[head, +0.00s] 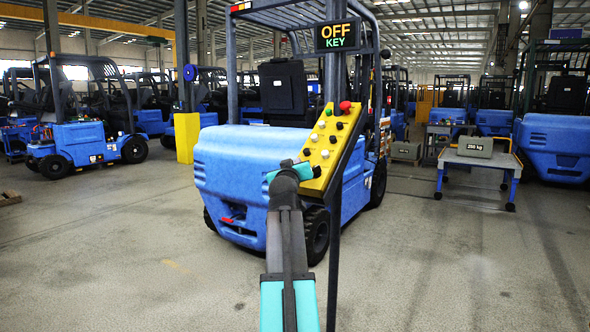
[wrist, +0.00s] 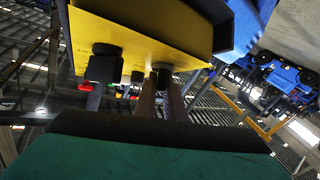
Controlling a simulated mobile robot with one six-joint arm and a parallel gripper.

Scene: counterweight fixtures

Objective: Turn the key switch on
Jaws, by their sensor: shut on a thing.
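The yellow control panel (head: 322,158) stands tilted on a dark post, with several buttons and knobs on its face. A sign (head: 338,36) above it reads "OFF" and "KEY". My gripper (head: 288,172) is at the panel's lower left end, in front of its face, and my arm hides that part. In the wrist view the panel (wrist: 135,42) fills the upper middle. There my gripper (wrist: 160,88) is shut on a small dark part, seemingly the key switch (wrist: 161,69), at the panel face. Its turn angle cannot be made out.
A black knob (wrist: 104,64) sits close beside my fingers, left in the wrist view. A red button (head: 345,107) is at the panel's top. A blue forklift (head: 240,175) stands right behind. A cart (head: 480,168) with a grey 250 kg weight (head: 475,147) stands right; the floor between is clear.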

